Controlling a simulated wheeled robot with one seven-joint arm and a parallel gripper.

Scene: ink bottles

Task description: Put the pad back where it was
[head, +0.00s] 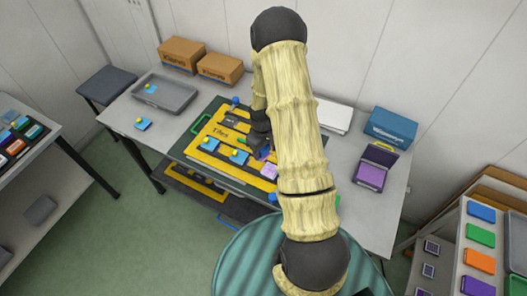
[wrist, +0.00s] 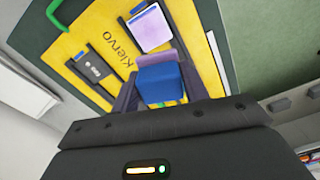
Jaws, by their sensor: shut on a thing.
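My gripper (head: 262,150) is over the yellow board (head: 205,128) on the table, partly hidden behind my arm in the head view. In the wrist view its two dark fingers (wrist: 158,90) are shut on a blue block (wrist: 160,80). A small blue-purple bit (head: 264,154) shows by the fingers in the head view. A lilac pad (head: 269,171) lies on the board close by; a lilac square in a dark frame shows in the wrist view (wrist: 150,30). Whether the held block touches the board I cannot tell.
An open case with a purple pad (head: 370,176) stands at the right of the table, before a blue box (head: 391,127). Blue pieces with yellow knobs (head: 210,144) sit on the board. A grey tray (head: 165,95) is at the left. Cardboard boxes (head: 181,54) stand behind.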

